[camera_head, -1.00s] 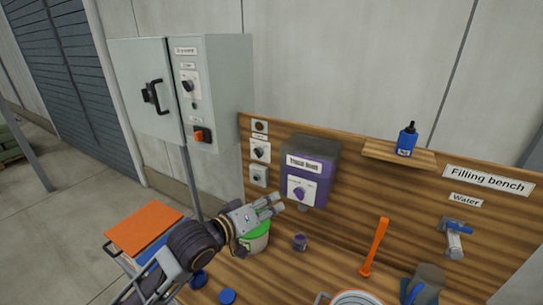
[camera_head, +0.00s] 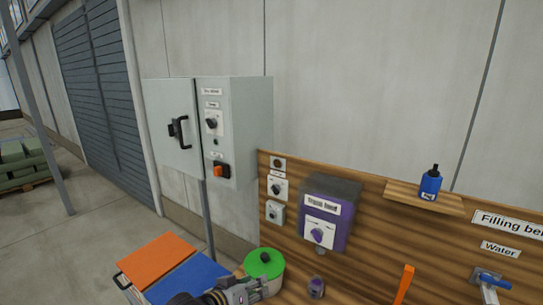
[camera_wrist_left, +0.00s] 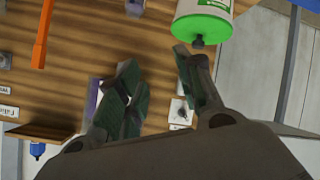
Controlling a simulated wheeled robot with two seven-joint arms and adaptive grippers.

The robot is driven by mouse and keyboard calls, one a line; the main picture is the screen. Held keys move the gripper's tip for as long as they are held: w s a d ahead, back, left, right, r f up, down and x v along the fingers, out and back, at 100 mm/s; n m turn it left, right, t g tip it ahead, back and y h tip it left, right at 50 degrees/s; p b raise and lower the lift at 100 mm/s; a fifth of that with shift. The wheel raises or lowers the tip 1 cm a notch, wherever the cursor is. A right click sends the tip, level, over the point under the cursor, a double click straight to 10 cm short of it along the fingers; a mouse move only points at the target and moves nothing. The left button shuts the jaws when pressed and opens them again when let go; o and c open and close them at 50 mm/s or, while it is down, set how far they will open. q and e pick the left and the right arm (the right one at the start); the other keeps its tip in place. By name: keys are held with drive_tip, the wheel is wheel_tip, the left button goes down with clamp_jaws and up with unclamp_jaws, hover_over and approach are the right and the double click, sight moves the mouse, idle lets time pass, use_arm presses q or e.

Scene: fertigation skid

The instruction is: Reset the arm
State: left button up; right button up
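My left gripper (camera_head: 262,289) shows at the bottom of the head view, its fingers in front of the lower part of a white bucket with a green lid (camera_head: 265,262). In the left wrist view its two dark fingers (camera_wrist_left: 158,88) stand apart with nothing between them. The bucket's green lid (camera_wrist_left: 202,28) shows beyond the fingertips there; I cannot tell whether they touch the bucket. Most of my left arm is below the head view's edge. My right gripper is in neither current view.
A grey control cabinet (camera_head: 237,125) stands at the wall. A purple feed box (camera_head: 329,212) is on the wooden backboard (camera_head: 385,240). A blue bottle (camera_head: 430,185) stands on a small shelf (camera_head: 406,192). An orange-handled tool (camera_head: 405,284) and a purple-topped cup (camera_head: 316,287) are near the bottom.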

use_arm(q)
drive_tip(key=s+a+f+m+g+y, duration=0.1)
drive_tip(key=s+a+f+g+y, duration=0.5)
drive_tip(key=s+a+f, duration=1.15)
drive_tip(key=s+f+g+b, duration=0.2)
drive_tip(key=s+f, duration=0.1)
drive_tip(key=f, duration=3.1)
drive_tip(key=s+a+f+b, duration=0.1)
drive_tip(key=s+a+f, duration=0.1)
drive_tip(key=s+f, duration=0.8)
drive_tip(key=s+a+f+b, duration=0.1)
drive_tip(key=s+a+f, duration=0.1)
drive_tip(key=s+f, duration=0.9)
drive_tip(key=shift+s+f+g, duration=0.2)
drive_tip(key=shift+s+g, duration=0.2)
drive_tip(key=shift+s, duration=0.3)
